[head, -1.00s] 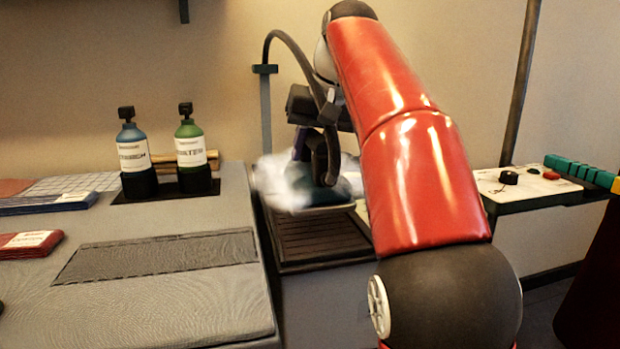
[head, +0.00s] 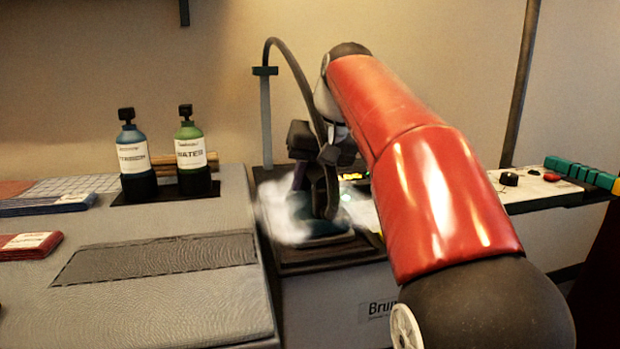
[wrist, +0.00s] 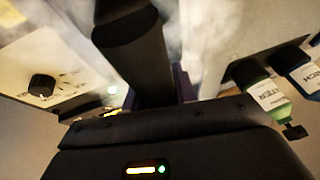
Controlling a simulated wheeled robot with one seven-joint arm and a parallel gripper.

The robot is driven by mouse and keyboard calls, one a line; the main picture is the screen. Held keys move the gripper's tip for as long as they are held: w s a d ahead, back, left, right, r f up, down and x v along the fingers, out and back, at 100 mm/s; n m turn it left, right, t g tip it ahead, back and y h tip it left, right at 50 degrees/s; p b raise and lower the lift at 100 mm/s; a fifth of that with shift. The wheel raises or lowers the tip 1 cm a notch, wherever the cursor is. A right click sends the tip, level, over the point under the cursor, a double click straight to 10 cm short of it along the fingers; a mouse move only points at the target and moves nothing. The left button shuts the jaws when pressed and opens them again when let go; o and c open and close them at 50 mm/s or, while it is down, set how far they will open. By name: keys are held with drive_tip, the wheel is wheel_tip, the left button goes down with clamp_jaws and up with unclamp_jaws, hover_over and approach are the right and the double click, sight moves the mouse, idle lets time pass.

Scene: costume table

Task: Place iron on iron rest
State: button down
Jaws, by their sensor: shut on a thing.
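The iron (head: 318,226) is a dark teal steam iron with a black cord arching up to a post. It sits low over the iron rest (head: 290,267), a dark ribbed tray right of the padded table. Whether its soleplate touches the rest cannot be told, as steam and the arm cover part of it. My gripper (head: 318,160) is shut on the iron's handle from above. In the wrist view the dark gripper body fills the bottom, and a thick black shape, probably the hose or handle (wrist: 140,50), rises ahead.
A blue bottle (head: 134,158) and a green bottle (head: 191,153) stand on a dark mat at left. The grey padded table (head: 130,300) lies left of the rest. A control panel (head: 530,188) with a knob stands at right. White steam (head: 280,212) drifts around the iron.

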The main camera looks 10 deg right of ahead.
sight(318, 164)
drive_tip(key=c, duration=1.1)
unclamp_jaws()
drive_tip(key=shift+f, duration=0.1)
drive_tip(key=shift+f+b, duration=0.15)
drive_tip(key=shift+b, duration=0.3)
drive_tip(key=v, duration=0.2)
drive_tip(key=p+v, duration=0.1)
drive_tip(key=v, duration=0.3)
drive_tip(key=shift+w+a+r, duration=0.1)
drive_tip(key=shift+w+r, duration=0.15)
drive_tip(key=shift+r, duration=0.25)
drive_tip(key=shift+s+r, duration=0.35)
drive_tip(key=shift+r, duration=0.25)
